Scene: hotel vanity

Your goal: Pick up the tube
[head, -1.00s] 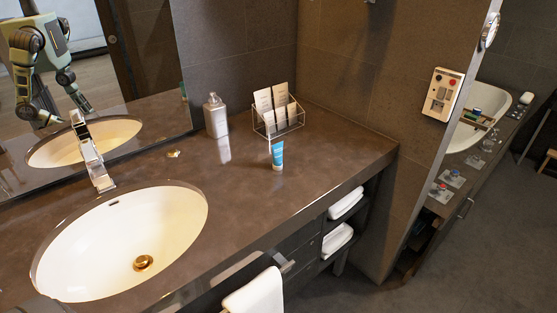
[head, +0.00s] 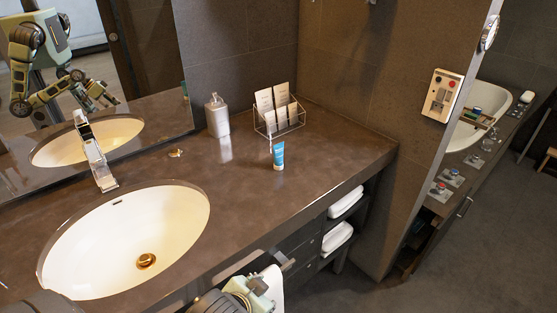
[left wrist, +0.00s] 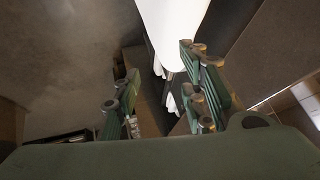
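The tube (head: 278,155) is small, blue with a white cap end at the bottom. It stands upright on the brown counter (head: 330,165), in front of the wire rack. An arm of mine comes in at the bottom edge of the head view, below the counter's front edge and well short of the tube; its fingers are not clear there. In the left wrist view my left gripper (left wrist: 165,100) has its two green fingers wide apart with nothing between them. The tube is not seen in that view. My right gripper is not in view.
A wire rack (head: 280,125) with cards and a soap dispenser (head: 217,116) stand behind the tube. The sink (head: 90,240) and faucet (head: 95,155) are to the left. A white towel (head: 271,290) hangs at the counter front. Counter around the tube is clear.

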